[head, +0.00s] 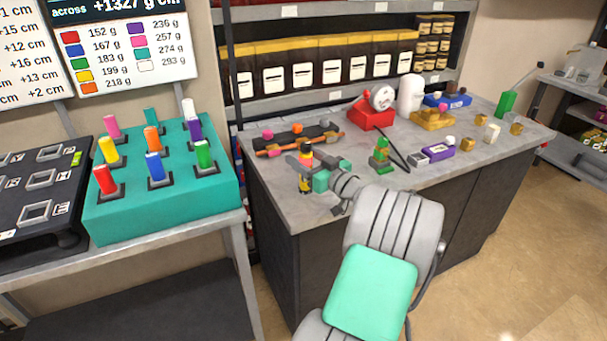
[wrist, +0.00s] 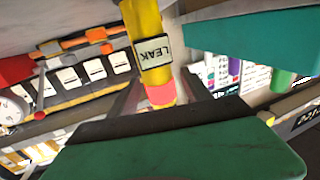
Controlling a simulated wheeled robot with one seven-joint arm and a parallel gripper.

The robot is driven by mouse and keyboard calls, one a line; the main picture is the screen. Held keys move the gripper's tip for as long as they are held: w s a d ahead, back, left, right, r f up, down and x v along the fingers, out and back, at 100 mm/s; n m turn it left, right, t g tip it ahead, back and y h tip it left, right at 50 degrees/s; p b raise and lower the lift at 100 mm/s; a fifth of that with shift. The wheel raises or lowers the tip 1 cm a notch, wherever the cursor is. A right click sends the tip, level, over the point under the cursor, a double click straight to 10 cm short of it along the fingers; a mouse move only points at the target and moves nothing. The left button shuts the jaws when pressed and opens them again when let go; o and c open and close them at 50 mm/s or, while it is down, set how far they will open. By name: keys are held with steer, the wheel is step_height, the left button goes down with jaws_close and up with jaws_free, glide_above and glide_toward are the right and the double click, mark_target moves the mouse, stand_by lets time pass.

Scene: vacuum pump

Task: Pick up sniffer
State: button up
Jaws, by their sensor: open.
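The likely sniffer is a slim yellow piece (wrist: 147,25) with a "LEAK" label and a pinkish-red band in the wrist view. In the head view the same piece (head: 304,184) stands about upright near the front left edge of the workbench, with yellow, black and red parts. My gripper (head: 312,170) is open around or right beside it.
A dark tool holder (head: 297,138) with orange-handled tools lies just behind. A green stacked piece (head: 381,158), a purple box (head: 438,150) and a red gauge unit (head: 372,114) stand to the right. A teal block (head: 115,215) with coloured pegs is on the left table.

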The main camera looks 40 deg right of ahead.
steer(key=shift+w, duration=1.05)
jaws_close()
stand_by(0.5)
